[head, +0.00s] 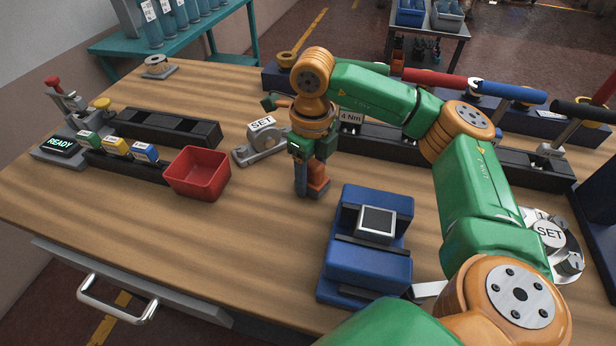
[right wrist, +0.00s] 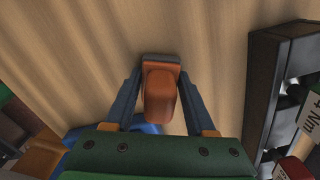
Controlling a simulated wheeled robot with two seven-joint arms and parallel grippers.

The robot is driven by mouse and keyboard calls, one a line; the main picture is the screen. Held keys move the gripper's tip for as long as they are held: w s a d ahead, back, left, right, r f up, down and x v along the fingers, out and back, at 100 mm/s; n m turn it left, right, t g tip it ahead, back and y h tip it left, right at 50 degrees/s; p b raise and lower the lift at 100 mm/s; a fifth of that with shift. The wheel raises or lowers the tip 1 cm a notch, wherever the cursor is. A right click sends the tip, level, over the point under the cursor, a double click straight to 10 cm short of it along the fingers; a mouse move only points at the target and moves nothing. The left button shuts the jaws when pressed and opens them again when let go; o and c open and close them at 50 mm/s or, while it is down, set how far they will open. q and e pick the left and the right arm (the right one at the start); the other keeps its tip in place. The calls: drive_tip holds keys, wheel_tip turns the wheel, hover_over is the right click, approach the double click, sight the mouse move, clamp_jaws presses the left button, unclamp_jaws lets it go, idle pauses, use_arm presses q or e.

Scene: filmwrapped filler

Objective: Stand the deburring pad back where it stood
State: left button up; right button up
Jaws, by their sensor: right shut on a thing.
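The deburring pad is an orange-brown block (right wrist: 160,95) in the right wrist view, held between the two fingertips. In the head view part of it shows as orange (head: 319,186) between the fingers. My right gripper (head: 309,186) is shut on it and points down at the middle of the table, behind the blue fixture and right of the red bin. The fingertips are at or just above the wood; I cannot tell whether the pad touches it. My left gripper is not in view.
A blue fixture (head: 340,268) with a grey-framed block (head: 377,222) stands in front. A red bin (head: 198,173) and a grey SET device (head: 262,143) lie to the left. A black rack (head: 400,143) with torque tools stands behind. The wood (head: 262,240) between bin and fixture is bare.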

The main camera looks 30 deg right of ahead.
sight(310, 162)
drive_tip(key=shift+w+a+f, duration=0.1)
drive_tip(key=shift+f, duration=0.3)
drive_tip(key=o, duration=1.3)
wheel_tip(310, 162, up, 7)
drive_tip(key=shift+r, duration=0.15)
wheel_tip(310, 162, up, 5)
drive_tip(key=shift+r+p, duration=0.1)
drive_tip(key=shift+p, duration=0.9)
